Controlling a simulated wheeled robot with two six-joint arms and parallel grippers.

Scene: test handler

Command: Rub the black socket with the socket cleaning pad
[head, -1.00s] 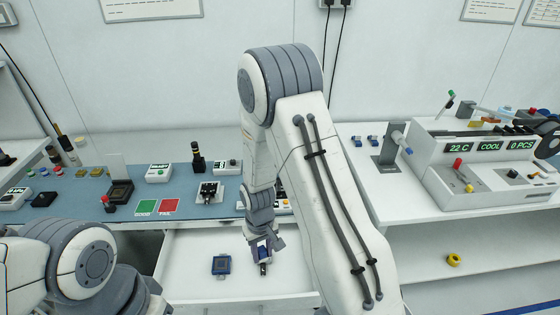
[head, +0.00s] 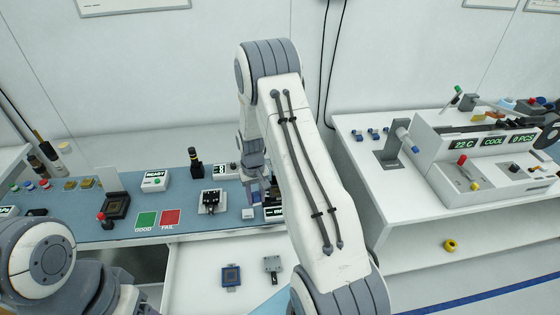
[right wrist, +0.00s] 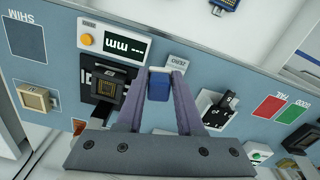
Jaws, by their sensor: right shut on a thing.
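My right gripper (head: 256,194) is over the blue work mat, beside the gauge with a display. In the right wrist view its two fingers (right wrist: 160,80) are shut on a small blue block (right wrist: 158,88), which looks like the cleaning pad. Another dark socket (head: 117,205), with a red-topped lever, stands on the mat's left part. I cannot tell which socket is meant. My left arm shows at the lower left; its gripper is out of view.
Green (head: 147,220) and red (head: 171,217) pads lie on the mat.

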